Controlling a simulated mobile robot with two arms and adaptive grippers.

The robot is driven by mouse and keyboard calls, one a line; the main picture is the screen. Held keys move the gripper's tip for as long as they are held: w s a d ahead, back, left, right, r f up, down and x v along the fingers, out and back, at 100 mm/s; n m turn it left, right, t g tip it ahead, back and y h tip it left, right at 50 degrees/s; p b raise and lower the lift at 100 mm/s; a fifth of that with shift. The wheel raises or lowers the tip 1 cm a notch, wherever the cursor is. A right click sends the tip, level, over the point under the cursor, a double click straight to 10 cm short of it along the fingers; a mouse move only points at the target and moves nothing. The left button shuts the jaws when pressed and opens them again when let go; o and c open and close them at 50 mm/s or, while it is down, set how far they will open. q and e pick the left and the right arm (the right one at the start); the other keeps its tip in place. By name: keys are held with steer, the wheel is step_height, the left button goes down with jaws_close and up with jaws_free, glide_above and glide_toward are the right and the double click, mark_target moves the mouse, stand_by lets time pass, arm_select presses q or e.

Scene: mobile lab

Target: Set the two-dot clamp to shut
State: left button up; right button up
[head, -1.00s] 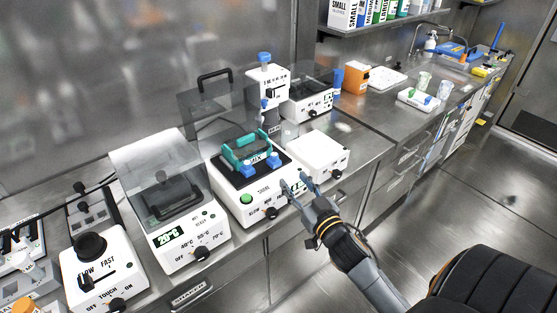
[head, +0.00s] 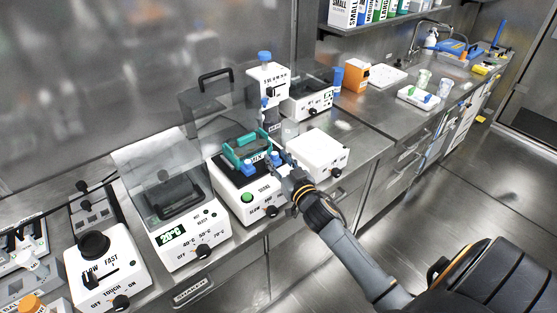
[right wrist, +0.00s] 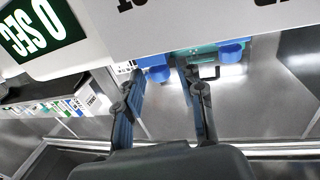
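The shaker (head: 233,196) is a white box with a green button and a dark knob on its front. On top it bears a teal rack (head: 237,152) with small blue clamps; one blue clamp (head: 249,169) is at its front left. My right gripper (head: 284,166) is at the rack's right front corner and partly covers another clamp there. In the right wrist view the fingers are apart, with one blue clamp (right wrist: 158,74) seen between their tips and another blue clamp (right wrist: 231,50) to the right. I cannot make out dots on either clamp. My left gripper is not in view.
A white box (head: 318,153) stands close to the right of the shaker. A heater with a clear lid (head: 180,229) stands to its left. A tall white device (head: 267,85) is behind. The floor in front of the bench is clear.

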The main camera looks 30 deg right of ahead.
jaws_close()
steer(key=shift+w, duration=1.1)
steer(key=shift+o, duration=0.2)
jaws_free()
steer(key=shift+r, duration=0.1)
steer(key=o, duration=0.3)
steer(key=shift+w+a, duration=0.1)
steer(key=s+a, duration=0.1)
steer(key=s, duration=1.1)
steer(key=shift+a, duration=0.2)
